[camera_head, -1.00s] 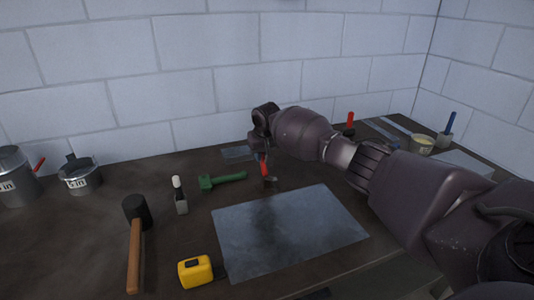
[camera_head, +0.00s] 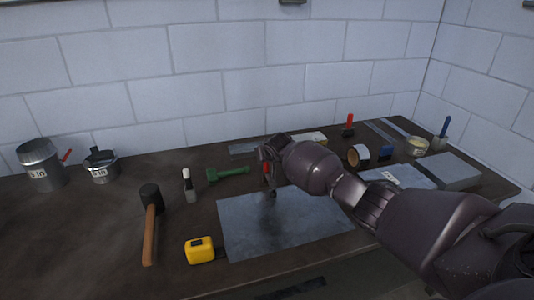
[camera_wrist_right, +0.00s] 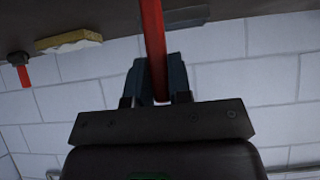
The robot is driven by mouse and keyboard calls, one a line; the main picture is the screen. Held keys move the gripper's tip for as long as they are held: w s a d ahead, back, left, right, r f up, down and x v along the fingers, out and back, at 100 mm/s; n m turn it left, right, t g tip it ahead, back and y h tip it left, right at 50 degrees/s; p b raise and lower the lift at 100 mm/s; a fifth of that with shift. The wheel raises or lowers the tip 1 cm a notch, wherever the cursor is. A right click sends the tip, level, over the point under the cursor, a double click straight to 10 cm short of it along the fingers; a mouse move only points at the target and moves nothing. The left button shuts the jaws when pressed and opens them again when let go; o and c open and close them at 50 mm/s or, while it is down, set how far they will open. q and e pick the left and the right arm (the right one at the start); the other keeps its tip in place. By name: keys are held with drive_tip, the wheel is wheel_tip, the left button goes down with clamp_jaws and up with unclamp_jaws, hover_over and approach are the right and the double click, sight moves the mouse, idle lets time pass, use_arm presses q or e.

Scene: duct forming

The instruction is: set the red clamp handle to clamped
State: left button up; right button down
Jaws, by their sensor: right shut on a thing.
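The red clamp handle (camera_head: 267,169) stands at the back edge of the grey metal sheet (camera_head: 243,229) in the head view. Its base is dark and partly hidden. My right gripper (camera_head: 269,162) is at the handle, its arm coming in from the right. In the right wrist view the red handle (camera_wrist_right: 153,45) runs between the two fingers (camera_wrist_right: 158,82), which are shut on it. The exact angle of the handle is hard to tell because my gripper covers part of it. My left gripper is not in view.
A green tool (camera_head: 229,173), a small bottle (camera_head: 189,187), a black-headed mallet (camera_head: 150,228) and a yellow tape measure (camera_head: 200,250) lie to the left. A tape roll (camera_head: 358,156) and a grey block (camera_head: 452,171) are at the right. A block wall closes the back.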

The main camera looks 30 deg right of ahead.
drive_tip(key=shift+s, duration=0.1)
idle(0.4)
drive_tip(key=c, duration=1)
unclamp_jaws()
drive_tip(key=shift+c, duration=0.2)
drive_tip(key=shift+s+r, duration=0.1)
drive_tip(key=p+v, duration=0.1)
drive_tip(key=v, duration=0.9)
drive_tip(key=shift+s+a, duration=0.15)
drive_tip(key=shift+s, duration=0.05)
drive_tip(key=shift+r, duration=0.15)
